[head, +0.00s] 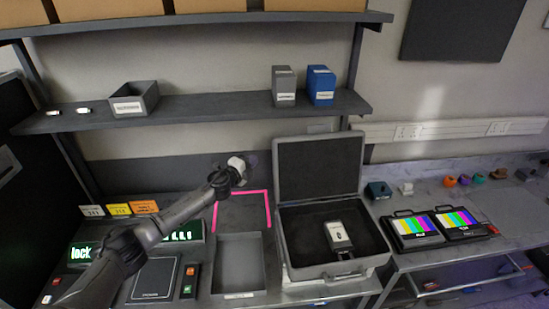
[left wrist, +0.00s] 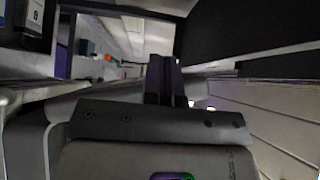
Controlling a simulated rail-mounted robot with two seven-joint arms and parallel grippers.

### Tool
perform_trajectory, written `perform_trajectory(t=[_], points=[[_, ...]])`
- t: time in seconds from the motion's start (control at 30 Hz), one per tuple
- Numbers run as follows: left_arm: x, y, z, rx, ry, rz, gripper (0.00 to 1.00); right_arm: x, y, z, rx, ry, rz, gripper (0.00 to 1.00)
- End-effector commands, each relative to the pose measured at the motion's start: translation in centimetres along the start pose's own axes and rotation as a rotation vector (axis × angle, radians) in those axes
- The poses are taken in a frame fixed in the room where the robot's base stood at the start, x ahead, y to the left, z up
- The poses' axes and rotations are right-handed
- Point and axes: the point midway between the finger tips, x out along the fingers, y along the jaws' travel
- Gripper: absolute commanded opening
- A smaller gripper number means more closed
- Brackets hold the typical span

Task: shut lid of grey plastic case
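The grey plastic case (head: 328,272) stands open on the bench, right of centre in the head view. Its lid (head: 320,168) stands nearly upright at the back, with the dark inner side facing me. A grey device with a white label (head: 340,234) lies in the dark-lined base. My left gripper (head: 250,160) is in the air just left of the lid, near its upper part, and appears apart from it. In the left wrist view its two dark fingers (left wrist: 165,80) are close together with nothing visible between them. My right gripper is not in view.
A shelf (head: 200,108) with a grey bin (head: 134,98) and two upright boxes hangs above the case. A grey tray (head: 239,264) and a pink outline (head: 242,192) are left of the case. Two colour-bar monitors (head: 416,229) are to its right.

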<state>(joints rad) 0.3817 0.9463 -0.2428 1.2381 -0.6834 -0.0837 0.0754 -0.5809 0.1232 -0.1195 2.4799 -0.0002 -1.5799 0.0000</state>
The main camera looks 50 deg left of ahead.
Motion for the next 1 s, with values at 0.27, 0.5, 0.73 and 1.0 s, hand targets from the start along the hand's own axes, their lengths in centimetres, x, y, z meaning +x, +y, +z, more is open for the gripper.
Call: perform_trajectory(t=[0.27, 0.5, 0.73, 1.0], points=[[2.9, -0.1, -2.9, -0.002, -0.002, -0.002, 0.0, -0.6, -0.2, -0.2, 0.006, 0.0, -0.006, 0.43], [4.9, -0.1, -5.0, -0.002, 0.0, -0.002, 0.0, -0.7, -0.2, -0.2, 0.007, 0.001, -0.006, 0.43], [6.0, 0.0, -6.2, -0.001, 0.001, 0.0, 0.0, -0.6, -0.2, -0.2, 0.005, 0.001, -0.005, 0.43], [6.4, 0.0, -6.7, 0.0, 0.001, 0.0, 0.0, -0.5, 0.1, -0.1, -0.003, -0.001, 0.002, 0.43]])
